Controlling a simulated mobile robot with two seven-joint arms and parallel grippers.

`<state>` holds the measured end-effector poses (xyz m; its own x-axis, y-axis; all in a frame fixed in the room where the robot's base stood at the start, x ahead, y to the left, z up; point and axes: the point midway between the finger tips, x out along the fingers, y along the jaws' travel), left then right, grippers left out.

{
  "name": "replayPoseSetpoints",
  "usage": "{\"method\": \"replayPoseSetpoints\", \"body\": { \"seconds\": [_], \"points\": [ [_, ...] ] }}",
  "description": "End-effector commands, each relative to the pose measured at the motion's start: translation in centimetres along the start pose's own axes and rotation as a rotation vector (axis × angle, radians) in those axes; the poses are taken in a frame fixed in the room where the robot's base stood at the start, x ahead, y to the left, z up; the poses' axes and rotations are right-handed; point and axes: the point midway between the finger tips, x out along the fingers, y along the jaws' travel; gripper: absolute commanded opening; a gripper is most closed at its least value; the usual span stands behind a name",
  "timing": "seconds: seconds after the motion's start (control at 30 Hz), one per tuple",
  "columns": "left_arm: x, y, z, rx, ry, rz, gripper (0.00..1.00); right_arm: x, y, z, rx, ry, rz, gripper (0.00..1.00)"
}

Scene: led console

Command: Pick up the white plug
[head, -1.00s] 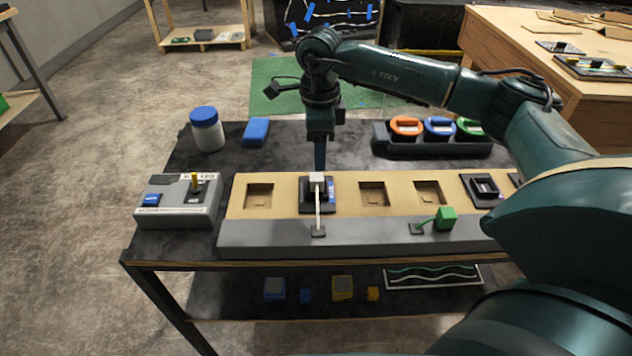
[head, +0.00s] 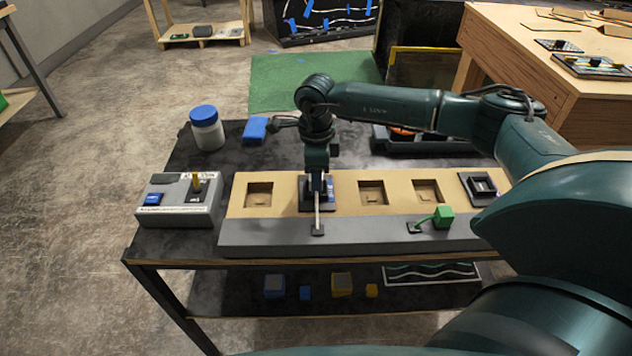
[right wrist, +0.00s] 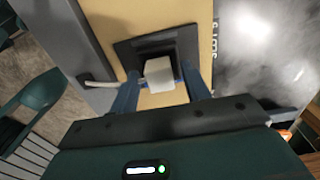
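The white plug (right wrist: 160,74) shows as a pale block in the right wrist view, at the black socket plate (right wrist: 163,46) it stands on. In the head view my right gripper mostly hides it, and its white cable (head: 318,214) runs down to the grey front of the console. My right gripper (head: 317,184) is lowered over the plug from above. Its blue fingers stand on either side of the plug, with small gaps showing, so it looks open around it. My left gripper is not in view.
The tan console board (head: 342,190) has several square recesses. A green plug (head: 443,216) lies on its front right. A grey switch box (head: 178,212) stands left. Behind are a blue-lidded jar (head: 207,130), a blue block (head: 255,130) and a dark rack (head: 385,144).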

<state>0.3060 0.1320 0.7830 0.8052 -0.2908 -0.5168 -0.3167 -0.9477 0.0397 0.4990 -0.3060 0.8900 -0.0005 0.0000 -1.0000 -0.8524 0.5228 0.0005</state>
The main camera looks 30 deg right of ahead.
Motion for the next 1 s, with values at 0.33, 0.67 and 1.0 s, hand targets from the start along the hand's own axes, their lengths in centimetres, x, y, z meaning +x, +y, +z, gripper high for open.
{"method": "replayPoseSetpoints", "body": {
  "seconds": [0.33, 0.67, 1.0],
  "points": [
    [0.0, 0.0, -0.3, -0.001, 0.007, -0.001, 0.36, -0.1, 0.0, 0.0, 0.0, 0.0, 0.0, 0.18],
    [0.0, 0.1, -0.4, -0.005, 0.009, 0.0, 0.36, -0.1, 0.0, 0.0, 0.0, -0.001, -0.001, 0.04],
    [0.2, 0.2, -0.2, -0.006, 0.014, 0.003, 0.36, -4.0, -0.1, 0.1, 0.0, -0.005, -0.005, 0.04]
  ]
}}
